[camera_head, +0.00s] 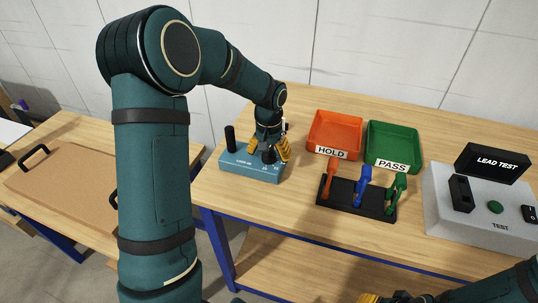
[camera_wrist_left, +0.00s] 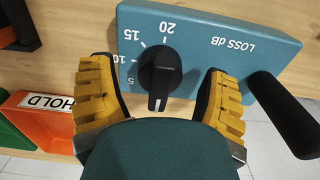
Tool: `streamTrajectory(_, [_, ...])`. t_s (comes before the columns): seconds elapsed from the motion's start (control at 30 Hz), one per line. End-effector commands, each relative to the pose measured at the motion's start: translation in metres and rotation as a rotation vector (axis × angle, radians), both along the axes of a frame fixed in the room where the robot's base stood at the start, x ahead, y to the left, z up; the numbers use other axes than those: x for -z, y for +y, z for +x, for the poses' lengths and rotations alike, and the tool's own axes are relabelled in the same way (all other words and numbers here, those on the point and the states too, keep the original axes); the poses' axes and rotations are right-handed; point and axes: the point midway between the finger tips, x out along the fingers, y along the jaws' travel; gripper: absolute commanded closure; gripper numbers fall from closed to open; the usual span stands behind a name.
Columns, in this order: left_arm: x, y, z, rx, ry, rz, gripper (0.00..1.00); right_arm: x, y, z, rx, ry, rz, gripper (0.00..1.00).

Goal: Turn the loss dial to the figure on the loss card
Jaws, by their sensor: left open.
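The blue loss box (camera_head: 240,168) sits at the left of the table, with a black dial (camera_wrist_left: 160,75) on its top. In the left wrist view the box (camera_wrist_left: 225,25) appears upside down, lettered "LOSS dB" with the figures 5, 10, 15 and 20. The dial's white line points to the bottom of that view, past the 5; any figure there is hidden by my wrist. My left gripper (camera_wrist_left: 160,85) is open, its yellow fingers on either side of the dial with gaps; it also shows in the head view (camera_head: 270,153). I see no loss card. My right gripper (camera_head: 385,297) is barely in view at the bottom edge.
A black post (camera_head: 230,138) stands on the box beside the dial. An orange HOLD tray (camera_head: 335,125) and a green PASS tray (camera_head: 394,137) stand to the right. A black rack (camera_head: 350,207) holds coloured leads before them. A lead tester (camera_head: 470,218) stands far right.

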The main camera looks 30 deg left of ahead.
Motion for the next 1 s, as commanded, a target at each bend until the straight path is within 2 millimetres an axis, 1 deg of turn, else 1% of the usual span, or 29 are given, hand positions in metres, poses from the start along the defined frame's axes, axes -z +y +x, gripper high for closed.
streamTrajectory(0.1, [0.0046,0.0000,-0.0002,0.000,0.001,0.000,0.23,0.0008,0.0001,-0.0004,0.000,0.001,0.000,0.53])
streamTrajectory(0.37, [0.0049,0.0001,-0.0001,0.000,0.000,0.000,0.23,0.0007,0.0001,-0.0005,0.000,0.001,0.000,0.53])
streamTrajectory(0.47, [0.0048,0.0001,-0.0001,0.000,0.000,0.000,0.54,0.0007,0.0001,-0.0004,0.000,0.001,0.000,0.53])
streamTrajectory(0.5, [0.0048,0.0001,0.0000,0.000,0.000,0.000,0.68,0.0007,0.0001,-0.0004,0.000,0.001,0.000,0.53])
streamTrajectory(0.57, [0.0048,0.0001,0.0000,0.000,0.000,0.000,0.89,0.0007,0.0001,-0.0004,0.000,0.001,0.000,0.53])
streamTrajectory(0.6, [0.0048,0.0001,0.0000,0.000,0.000,0.000,0.96,0.0007,0.0001,-0.0004,0.000,0.001,0.000,0.53])
streamTrajectory(0.87, [0.0048,0.0000,-0.0002,0.017,0.000,0.000,0.96,-0.0002,0.0001,-0.0002,0.000,0.001,0.000,0.53])
streamTrajectory(1.0, [0.0046,-0.0002,-0.0003,0.063,0.001,0.000,0.96,-0.0024,-0.0001,0.0004,0.001,-0.001,0.000,0.53])
